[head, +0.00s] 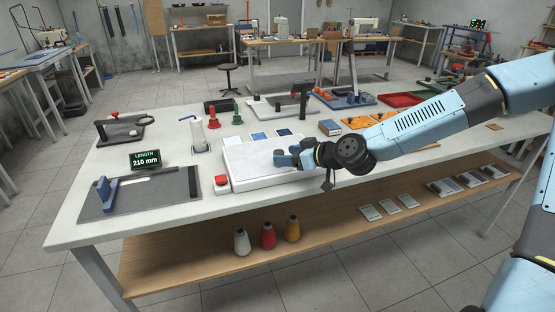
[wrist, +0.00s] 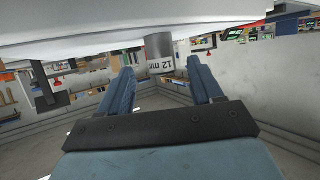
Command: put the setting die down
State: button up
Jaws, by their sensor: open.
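The setting die, a grey cylinder with an upside-down 12 mm label (wrist: 159,55), shows in the wrist view between the tips of my gripper (wrist: 160,67). My gripper is open, with a gap visible on each side of the die. The die's upper end in that picture meets a pale surface (wrist: 110,25). In the head view my gripper (head: 283,155) is low over the white slab-like unit (head: 245,172) on the bench. I cannot make out the die there.
A red button (head: 221,181) is at the slab's front left corner. A white cylinder (head: 197,136) and red (head: 213,118) and green (head: 237,116) pieces stand behind.

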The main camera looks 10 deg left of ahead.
aim_at(279, 152)
jog(key=shift+x, duration=2.8)
jog(key=shift+s, duration=0.1)
jog(key=shift+c, duration=0.3)
jog(key=shift+r, duration=0.1)
grip_shut()
